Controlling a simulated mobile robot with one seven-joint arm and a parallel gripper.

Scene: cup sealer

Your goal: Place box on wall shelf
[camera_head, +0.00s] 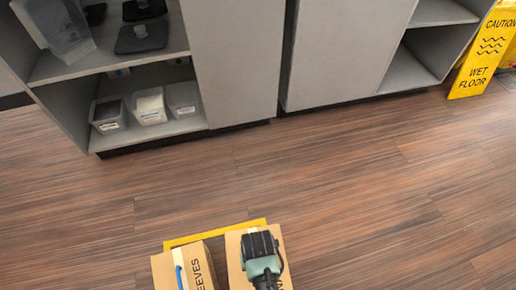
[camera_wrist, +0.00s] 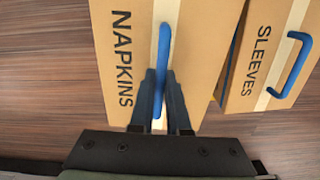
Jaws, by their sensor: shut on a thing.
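A cardboard box marked NAPKINS (camera_wrist: 122,28) fills the middle of the wrist view, with a blue handle (camera_wrist: 164,45) on its taped top. My gripper (camera_wrist: 160,82) is shut on that blue handle. In the head view the napkins box (camera_head: 234,266) is at the bottom, and my gripper (camera_head: 262,282) is over it and hides most of its top. A second box, marked SLEEVES (camera_wrist: 252,62), stands beside it with its own blue handle; it also shows in the head view (camera_head: 200,270). No wall shelf shows in either view.
A yellow edge (camera_head: 215,232) shows behind the boxes. Grey cabinets (camera_head: 240,60) stand at the back, with open shelves holding bins (camera_head: 150,105) at left. A yellow wet floor sign (camera_head: 478,60) stands at right. The wooden floor (camera_head: 340,190) between is clear.

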